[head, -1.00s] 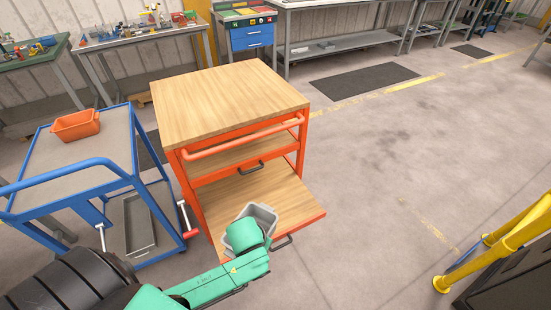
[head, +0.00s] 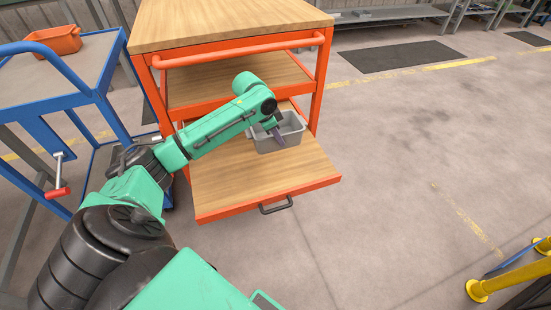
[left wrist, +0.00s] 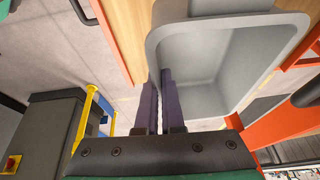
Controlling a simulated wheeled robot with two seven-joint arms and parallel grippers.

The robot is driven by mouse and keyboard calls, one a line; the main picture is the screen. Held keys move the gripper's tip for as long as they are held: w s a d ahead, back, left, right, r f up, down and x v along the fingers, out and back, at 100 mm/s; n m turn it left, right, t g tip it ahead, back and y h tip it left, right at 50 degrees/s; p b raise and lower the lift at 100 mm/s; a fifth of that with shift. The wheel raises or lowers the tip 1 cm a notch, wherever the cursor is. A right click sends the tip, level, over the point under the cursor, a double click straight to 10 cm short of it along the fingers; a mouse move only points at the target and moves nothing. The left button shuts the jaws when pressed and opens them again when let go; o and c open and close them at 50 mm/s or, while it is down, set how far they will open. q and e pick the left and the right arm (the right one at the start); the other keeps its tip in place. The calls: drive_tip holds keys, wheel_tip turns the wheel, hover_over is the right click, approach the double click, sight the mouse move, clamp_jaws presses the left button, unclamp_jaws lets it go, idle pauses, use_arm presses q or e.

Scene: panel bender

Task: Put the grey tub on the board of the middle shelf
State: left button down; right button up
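The grey tub (head: 291,133) is upright at the right rear part of the pulled-out lower board (head: 255,180) in the head view. I cannot tell whether it touches that board or hangs above it. My left gripper (head: 280,140) is at the tub's near wall. In the left wrist view the tub (left wrist: 215,65) fills the upper right, and its wall runs between the two dark fingers (left wrist: 160,110), which are closed on it. The middle shelf's board (head: 235,83) lies above, inside the orange cart, partly behind my arm. My right gripper is out of view.
The cart's orange push bar (head: 245,49) crosses in front, between top board and middle shelf. A blue trolley (head: 95,90) with an orange bin (head: 54,40) stands close on the left. Yellow rails (head: 510,275) are at lower right. The floor right of the cart is clear.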

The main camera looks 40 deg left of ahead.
use_arm(q)
wheel_tip(320, 180, down, 11)
drive_tip(key=shift+r+b, duration=0.1)
drive_tip(key=shift+b, duration=1.15)
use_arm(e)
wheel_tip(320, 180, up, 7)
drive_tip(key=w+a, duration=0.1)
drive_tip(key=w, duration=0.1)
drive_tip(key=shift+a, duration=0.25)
use_arm(q)
drive_tip(key=c, duration=1)
unclamp_jaws()
drive_tip(key=shift+c, duration=0.2)
drive_tip(key=shift+r, duration=0.15)
drive_tip(key=shift+s+r, duration=0.1)
drive_tip(key=shift+r, duration=0.15)
drive_tip(key=p+v, duration=0.4)
drive_tip(key=v, duration=0.7)
drive_tip(key=shift+r, duration=0.15)
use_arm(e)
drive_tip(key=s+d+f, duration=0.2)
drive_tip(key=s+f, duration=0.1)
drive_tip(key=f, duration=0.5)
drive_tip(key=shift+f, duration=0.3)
